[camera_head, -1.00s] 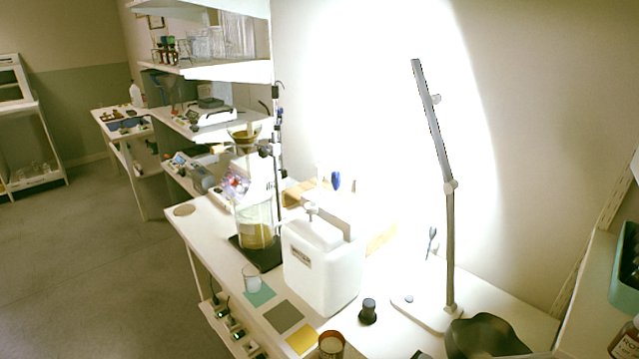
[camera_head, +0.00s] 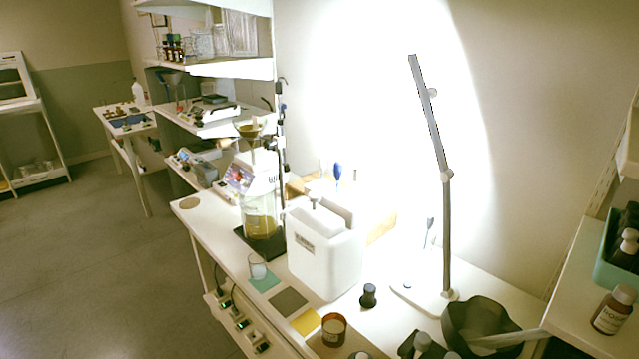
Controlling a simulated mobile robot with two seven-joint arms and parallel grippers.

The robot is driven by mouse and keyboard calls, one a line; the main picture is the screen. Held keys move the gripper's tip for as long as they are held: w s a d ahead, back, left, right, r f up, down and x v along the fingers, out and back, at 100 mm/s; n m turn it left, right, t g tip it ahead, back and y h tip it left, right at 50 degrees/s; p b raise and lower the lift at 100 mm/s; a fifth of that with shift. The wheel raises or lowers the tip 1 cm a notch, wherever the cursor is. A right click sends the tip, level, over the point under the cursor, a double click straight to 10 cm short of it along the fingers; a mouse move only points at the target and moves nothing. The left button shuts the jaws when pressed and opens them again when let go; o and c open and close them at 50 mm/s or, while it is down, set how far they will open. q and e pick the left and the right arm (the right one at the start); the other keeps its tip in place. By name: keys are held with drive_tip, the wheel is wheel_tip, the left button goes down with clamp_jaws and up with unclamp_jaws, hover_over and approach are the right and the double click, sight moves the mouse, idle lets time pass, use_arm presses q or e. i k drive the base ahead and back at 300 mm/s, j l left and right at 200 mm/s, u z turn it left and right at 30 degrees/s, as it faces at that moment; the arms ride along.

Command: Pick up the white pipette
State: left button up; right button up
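I cannot make out the white pipette with certainty. A slim item with a blue top (camera_head: 338,173) stands at the back of the white bench (camera_head: 222,232), against the brightly lit wall. Another slim grey-blue item (camera_head: 430,228) stands near the lamp. Glare washes out the area around both, so a white item there is hard to see. Neither of my grippers is in view.
A white box-shaped container (camera_head: 325,250) and a glass vessel with yellow liquid (camera_head: 260,215) stand on the bench. A desk lamp (camera_head: 446,215) rises at right. A dark bowl (camera_head: 480,318), amber jar (camera_head: 333,328) and brown bottle (camera_head: 612,311) are nearer.

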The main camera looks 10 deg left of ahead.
sight(321, 162)
drive_tip(key=k+l+z, duration=0.1)
drive_tip(key=k+z, duration=0.35)
drive_tip(key=j+z, duration=0.15)
drive_tip(key=z, duration=1.15)
drive_tip(key=k+j, duration=0.1)
drive_tip(key=j, duration=1.05)
drive_tip(key=k+j, duration=0.15)
drive_tip(key=j, duration=0.45)
